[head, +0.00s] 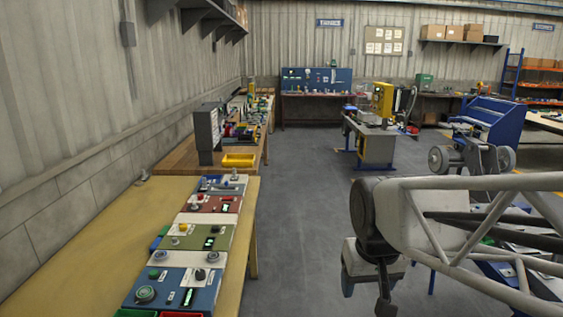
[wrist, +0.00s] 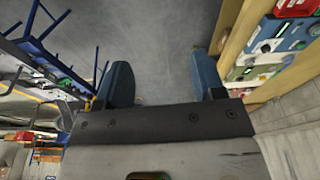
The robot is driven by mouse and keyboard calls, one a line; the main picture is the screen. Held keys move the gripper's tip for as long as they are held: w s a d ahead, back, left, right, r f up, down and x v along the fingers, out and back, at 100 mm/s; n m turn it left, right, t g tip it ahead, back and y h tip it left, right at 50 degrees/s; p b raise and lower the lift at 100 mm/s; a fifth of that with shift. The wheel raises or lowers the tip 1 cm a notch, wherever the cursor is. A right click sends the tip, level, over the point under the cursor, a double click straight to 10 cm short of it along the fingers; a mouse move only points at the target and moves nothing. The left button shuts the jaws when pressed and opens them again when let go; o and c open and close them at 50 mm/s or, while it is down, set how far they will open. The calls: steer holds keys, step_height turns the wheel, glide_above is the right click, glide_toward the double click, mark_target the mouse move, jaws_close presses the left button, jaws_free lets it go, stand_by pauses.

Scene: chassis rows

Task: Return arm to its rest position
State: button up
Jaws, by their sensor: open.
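My gripper (head: 366,290) hangs at the lower right of the head view, pointing down beside the yellow bench and apart from it. In the wrist view my gripper (wrist: 162,82) shows two blue fingers spread wide. Nothing is between them but grey floor well below. My pale arm comes in from the right edge of the head view, with a dark round joint above the gripper. It hides part of what stands behind it.
A yellow bench (head: 85,235) on the left carries a row of coloured control panels (head: 205,237). A wooden bench (head: 175,157) with a yellow bin (head: 238,160) stands beyond. Blue-legged furniture (wrist: 55,50) is left in the wrist view. The floor aisle (head: 305,200) is clear.

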steer(key=s+d+f, duration=0.2)
steer(key=s+d, duration=0.1)
steer(key=s, duration=0.6)
steer(key=shift+d+m, duration=0.2)
steer(key=shift+m, duration=0.2)
